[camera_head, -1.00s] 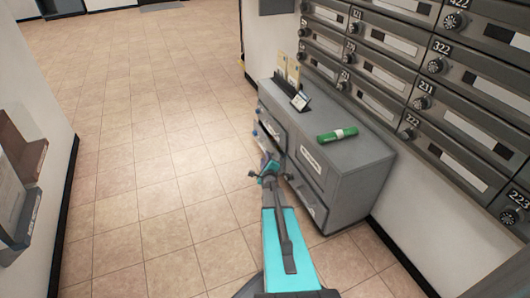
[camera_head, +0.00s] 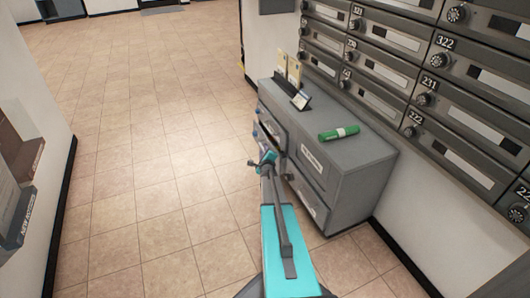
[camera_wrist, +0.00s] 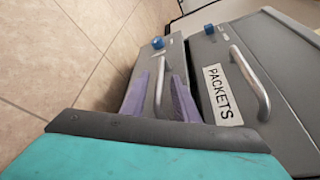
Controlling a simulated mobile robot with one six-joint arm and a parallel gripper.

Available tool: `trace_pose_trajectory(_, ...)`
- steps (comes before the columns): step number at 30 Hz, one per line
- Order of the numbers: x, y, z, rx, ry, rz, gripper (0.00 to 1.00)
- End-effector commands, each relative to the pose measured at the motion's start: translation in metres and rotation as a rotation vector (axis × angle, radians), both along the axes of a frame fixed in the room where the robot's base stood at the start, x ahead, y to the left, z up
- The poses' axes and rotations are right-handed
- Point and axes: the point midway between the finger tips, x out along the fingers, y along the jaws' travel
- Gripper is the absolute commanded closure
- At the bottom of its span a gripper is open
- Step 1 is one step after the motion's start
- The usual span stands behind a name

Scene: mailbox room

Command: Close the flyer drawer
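The grey cabinet (camera_head: 352,150) stands against the wall below the mailboxes. My gripper (camera_head: 262,162) is beside its front in the head view. In the wrist view, my purple gripper fingers (camera_wrist: 158,98) are apart. A metal handle on a grey drawer front (camera_wrist: 172,60) shows between them; I cannot tell whether they touch it. No label on this front is readable, so I cannot confirm it is the flyer drawer or how far it stands out. Beside it is the drawer labelled PACKETS (camera_wrist: 222,95), with a bar handle (camera_wrist: 250,82).
A green rolled item (camera_head: 338,133) and a card holder (camera_head: 288,84) are on the cabinet top. Mailboxes (camera_head: 400,60) cover the wall above. Open tiled floor (camera_head: 140,120) lies left of the cabinet. A wall-mounted unit (camera_head: 15,200) is at far left.

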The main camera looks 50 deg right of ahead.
Motion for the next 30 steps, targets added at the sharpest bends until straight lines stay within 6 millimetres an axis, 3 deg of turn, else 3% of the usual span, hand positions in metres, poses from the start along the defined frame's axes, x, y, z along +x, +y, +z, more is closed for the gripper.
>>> trace_pose_trajectory(8, 0.0004, -0.0006, 0.0002, 0.000, 0.000, 0.000, 0.72)
trace_pose_trajectory(14, 0.0002, -0.0006, 0.0001, 0.000, 0.000, 0.000, 1.00)
trace_pose_trajectory(30, 0.0078, 0.0010, 0.0037, -0.003, 0.001, 0.015, 1.00)
